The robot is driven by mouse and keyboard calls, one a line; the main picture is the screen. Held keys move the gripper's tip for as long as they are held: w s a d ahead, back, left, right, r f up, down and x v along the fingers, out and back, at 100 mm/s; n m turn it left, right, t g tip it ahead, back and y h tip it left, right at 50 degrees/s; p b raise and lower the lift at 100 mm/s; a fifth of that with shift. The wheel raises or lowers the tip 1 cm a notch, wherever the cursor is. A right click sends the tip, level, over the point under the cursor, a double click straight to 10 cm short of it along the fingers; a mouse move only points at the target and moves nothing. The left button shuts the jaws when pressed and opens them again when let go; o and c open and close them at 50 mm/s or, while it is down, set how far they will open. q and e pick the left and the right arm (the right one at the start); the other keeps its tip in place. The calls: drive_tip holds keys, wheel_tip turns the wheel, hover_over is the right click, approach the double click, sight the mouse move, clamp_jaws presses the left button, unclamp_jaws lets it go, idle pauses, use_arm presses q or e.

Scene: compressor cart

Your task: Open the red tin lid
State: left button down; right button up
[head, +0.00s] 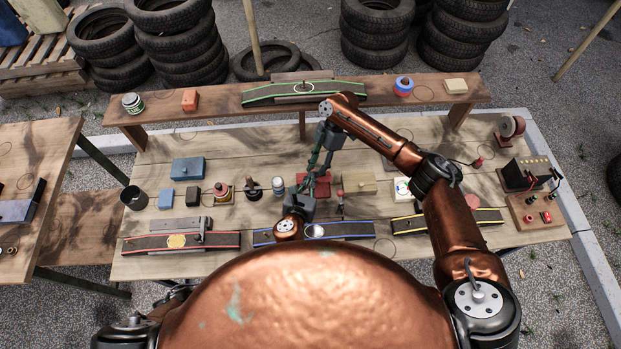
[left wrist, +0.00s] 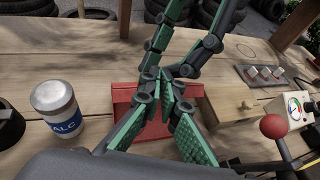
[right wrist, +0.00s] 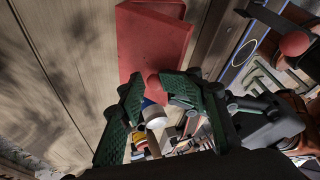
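The red tin (head: 302,180) lies on the workbench; in the left wrist view (left wrist: 122,98) it sits behind crossing fingers, and in the right wrist view (right wrist: 155,40) its flat red face shows. Both grippers crowd close over it. My left gripper (head: 308,190) comes from the near side; in its wrist view (left wrist: 163,95) its fingertips converge over the tin, and whether they hold anything is hidden. My right gripper (head: 322,165) comes down from behind; in its wrist view its fingers (right wrist: 165,95) stand apart.
A blue-edged strip (head: 345,230) lies in front. A raised shelf (head: 220,100) runs behind.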

use_arm(q)
drive_tip(key=shift+f, duration=0.3)
